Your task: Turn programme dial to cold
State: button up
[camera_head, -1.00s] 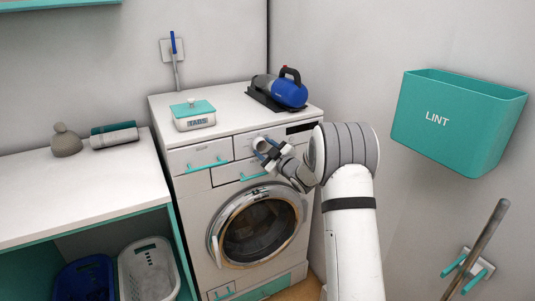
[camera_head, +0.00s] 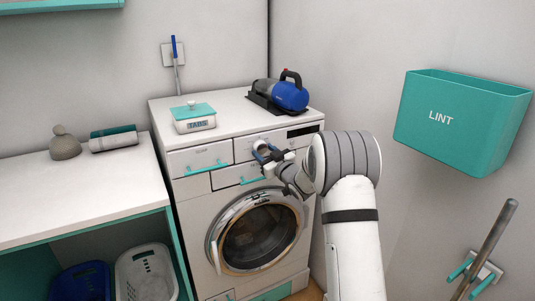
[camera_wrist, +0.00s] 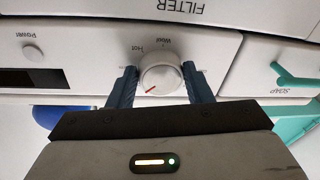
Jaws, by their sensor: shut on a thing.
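The programme dial (camera_wrist: 160,74) is a round white knob on the washing machine's front panel, with a red pointer line. In the wrist view, which looks upside down, the line points to the lower left. Labels that read like "Hot" and "Wool" stand above the dial there; other markings are hidden by the fingers. My gripper (camera_wrist: 160,80) has one blue finger on each side of the dial and is shut on it. In the head view my gripper (camera_head: 266,152) is at the panel's upper middle and mostly covers the dial.
The washing machine (camera_head: 200,252) has a round door below the dial. A FILTER panel (camera_wrist: 190,14), a SOAP drawer handle (camera_wrist: 292,80) and a Power button (camera_wrist: 33,50) are nearby. A tablet box (camera_head: 194,117) and blue vacuum (camera_head: 289,96) stand on top. A LINT bin (camera_head: 460,120) hangs right.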

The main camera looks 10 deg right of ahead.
jog(key=shift+r, duration=0.45)
jog(key=o, duration=1)
jog(key=shift+f, duration=0.25)
jog(key=shift+b+v, duration=0.4)
jog(key=shift+v, duration=3.5)
